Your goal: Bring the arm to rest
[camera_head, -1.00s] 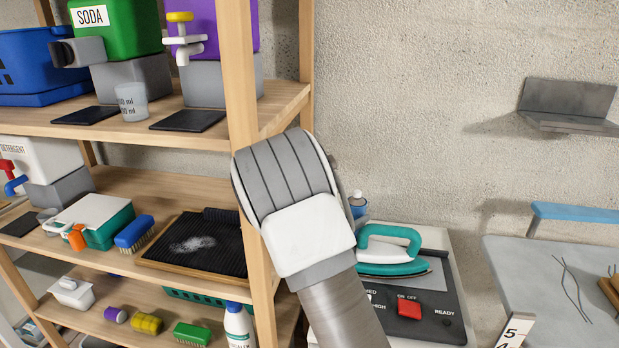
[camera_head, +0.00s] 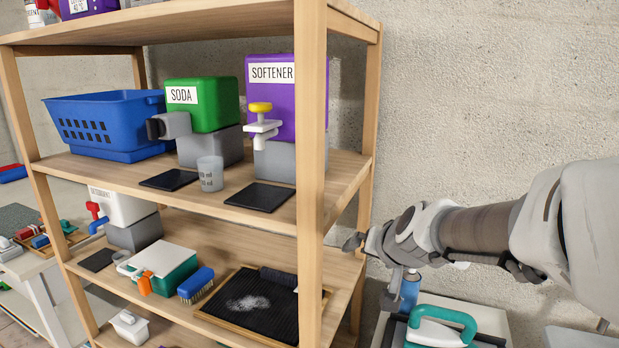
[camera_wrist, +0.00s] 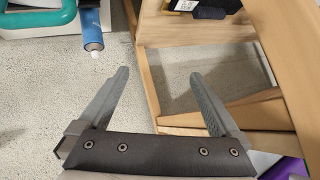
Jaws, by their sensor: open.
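My arm reaches in from the right edge of the head view, with my gripper (camera_head: 352,242) beside the right post of the wooden shelf unit (camera_head: 312,120). In the wrist view my gripper (camera_wrist: 158,88) shows two fingers spread apart with nothing between them. Bare wall and a wooden post of the shelf lie beyond the fingers.
A teal iron (camera_head: 440,328) stands on a side unit below my arm. The wall above my arm is clear.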

